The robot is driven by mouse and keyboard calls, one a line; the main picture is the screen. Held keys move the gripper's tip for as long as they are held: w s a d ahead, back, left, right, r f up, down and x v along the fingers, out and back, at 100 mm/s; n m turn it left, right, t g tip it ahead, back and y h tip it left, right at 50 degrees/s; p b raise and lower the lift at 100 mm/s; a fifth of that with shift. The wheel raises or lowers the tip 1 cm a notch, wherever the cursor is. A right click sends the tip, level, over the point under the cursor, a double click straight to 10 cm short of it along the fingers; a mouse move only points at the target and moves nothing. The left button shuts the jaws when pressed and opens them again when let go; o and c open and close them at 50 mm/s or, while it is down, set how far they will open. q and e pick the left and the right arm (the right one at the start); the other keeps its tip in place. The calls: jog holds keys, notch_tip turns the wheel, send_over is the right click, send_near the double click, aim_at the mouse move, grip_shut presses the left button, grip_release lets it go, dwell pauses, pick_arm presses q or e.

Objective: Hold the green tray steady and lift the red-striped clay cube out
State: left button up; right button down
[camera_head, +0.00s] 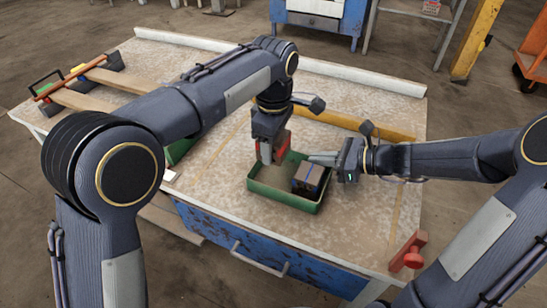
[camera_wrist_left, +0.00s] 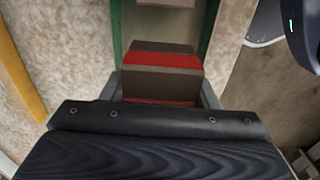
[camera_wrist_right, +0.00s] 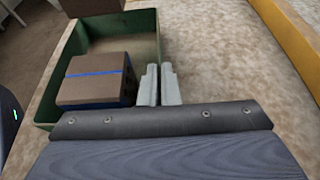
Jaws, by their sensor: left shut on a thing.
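The red-striped clay cube (camera_head: 266,153) is brown with a red band; its band shows clearly in the left wrist view (camera_wrist_left: 161,61). My left gripper (camera_head: 271,148) is shut on it, pointing down, over the left part of the green tray (camera_head: 284,196). I cannot tell how far it is above the tray floor. A blue-striped cube (camera_head: 311,176) sits in the tray's right part and shows in the right wrist view (camera_wrist_right: 95,82).
The worktable (camera_head: 225,130) is mostly clear around the tray. A yellow bar (camera_head: 355,122) lies behind it. Wooden strips (camera_head: 110,82) lie at the far left. A red clamp (camera_head: 409,252) sits at the front right edge.

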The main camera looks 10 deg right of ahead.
pick_arm(q)
jog(key=shift+r, duration=0.95)
pick_arm(e)
jog(key=c, duration=1.6)
grip_release()
jog(key=v, duration=1.2)
pick_arm(q)
jog(key=shift+a, duration=0.1)
